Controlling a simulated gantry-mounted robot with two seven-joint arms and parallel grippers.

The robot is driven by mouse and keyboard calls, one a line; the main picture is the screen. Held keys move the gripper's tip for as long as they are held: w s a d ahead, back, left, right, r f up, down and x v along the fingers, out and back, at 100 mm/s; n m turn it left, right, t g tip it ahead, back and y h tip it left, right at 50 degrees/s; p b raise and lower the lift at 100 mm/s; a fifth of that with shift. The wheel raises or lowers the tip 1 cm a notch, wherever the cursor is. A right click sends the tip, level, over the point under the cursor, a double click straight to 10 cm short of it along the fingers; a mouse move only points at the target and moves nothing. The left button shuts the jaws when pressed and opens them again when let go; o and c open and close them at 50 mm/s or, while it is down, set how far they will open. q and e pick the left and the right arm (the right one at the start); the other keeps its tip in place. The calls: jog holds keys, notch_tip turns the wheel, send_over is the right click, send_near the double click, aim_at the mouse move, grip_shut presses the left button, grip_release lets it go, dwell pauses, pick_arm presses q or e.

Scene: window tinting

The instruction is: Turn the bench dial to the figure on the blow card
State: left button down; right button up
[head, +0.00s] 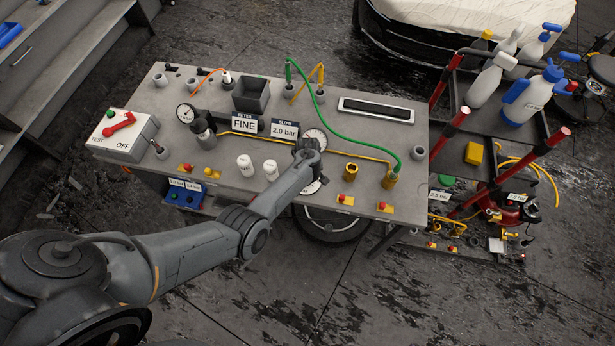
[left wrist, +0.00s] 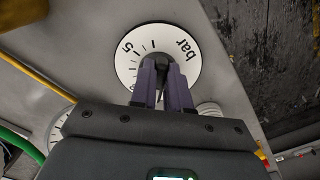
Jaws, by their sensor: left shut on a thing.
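The blow card (head: 284,130) stands on the bench and reads 2.0 bar. The bench dial (head: 312,187) shows as a white plate partly hidden behind my left gripper (head: 308,160). In the left wrist view the dial (left wrist: 187,38) is a white disc with tick marks, a figure 5 and the word bar. There my left gripper (left wrist: 164,66) is shut on the dark knob (left wrist: 161,59) at its middle. The fingers hide the lower part of the scale, so I cannot tell which figure the knob points to. My right gripper is in neither view.
A round gauge (head: 317,134) sits just behind my left gripper. The FINE card (head: 244,125), two white pots (head: 245,165) and a brass fitting (head: 351,171) stand nearby. A green hose (head: 345,130) and a yellow line (head: 360,153) cross the bench top (head: 400,120).

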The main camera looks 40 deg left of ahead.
pick_arm(q)
jog(key=c, duration=1.1)
grip_release()
jog(key=shift+r, duration=0.5)
notch_tip(320, 180, up, 10)
jog(key=p, duration=0.2)
jog(key=shift+f, duration=0.15)
